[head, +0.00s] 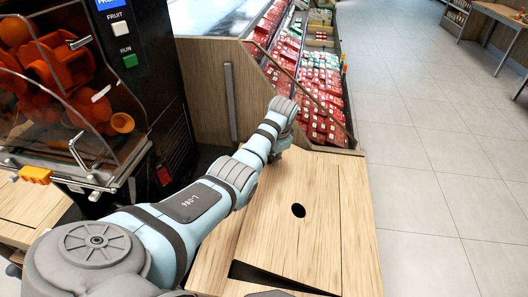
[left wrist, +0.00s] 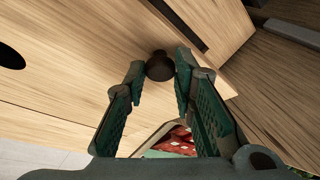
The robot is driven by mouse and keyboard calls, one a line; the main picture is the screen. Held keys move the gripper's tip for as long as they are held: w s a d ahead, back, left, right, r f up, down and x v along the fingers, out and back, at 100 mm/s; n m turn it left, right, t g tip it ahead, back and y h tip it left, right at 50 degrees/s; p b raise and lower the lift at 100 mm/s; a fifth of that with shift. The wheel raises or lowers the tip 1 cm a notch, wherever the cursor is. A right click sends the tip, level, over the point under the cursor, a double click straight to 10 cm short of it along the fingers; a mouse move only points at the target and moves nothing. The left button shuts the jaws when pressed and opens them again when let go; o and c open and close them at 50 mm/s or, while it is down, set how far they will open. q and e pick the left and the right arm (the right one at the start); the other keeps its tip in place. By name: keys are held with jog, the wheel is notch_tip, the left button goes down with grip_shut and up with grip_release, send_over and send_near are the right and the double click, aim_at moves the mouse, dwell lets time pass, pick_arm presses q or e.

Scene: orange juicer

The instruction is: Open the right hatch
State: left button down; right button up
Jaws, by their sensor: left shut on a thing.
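A light wooden counter (head: 310,235) with a round dark hole (head: 298,210) lies to the right of the juicer; panel seams and a dark wedge-shaped gap (head: 280,278) show in it. I cannot tell for sure which panel is the right hatch. In the left wrist view, a small dark round knob (left wrist: 160,68) stands out from a wooden panel (left wrist: 85,75). My left gripper (left wrist: 159,76) has its green padded fingers on either side of this knob, shut on it. In the head view, the left gripper (head: 275,155) is mostly hidden behind its own wrist at the counter's far end. My right gripper is not in view.
The orange juicer (head: 75,90) stands left, with FRUIT and RUN buttons. A wooden side wall (head: 205,95) and bins of red packages (head: 320,95) lie beyond the counter. Open tiled floor (head: 430,180) is at the right.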

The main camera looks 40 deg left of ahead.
pick_arm(q)
jog(key=shift+g+y, duration=0.5)
jog(key=shift+y, duration=0.4)
jog(key=shift+w+d+r, duration=0.3)
jog(key=shift+d+r, duration=0.2)
jog(key=shift+r, duration=0.25)
jog(key=shift+w+d+r, duration=0.25)
jog(key=shift+d+r, duration=0.3)
jog(key=shift+r, duration=0.15)
jog(key=shift+w+d+r, duration=0.3)
jog(key=shift+d+r, duration=0.2)
jog(key=shift+r, duration=0.25)
jog(key=c, duration=1.3)
grip_release()
jog(key=shift+f, duration=0.1)
jog(key=v, duration=1.2)
jog(key=shift+c, duration=0.2)
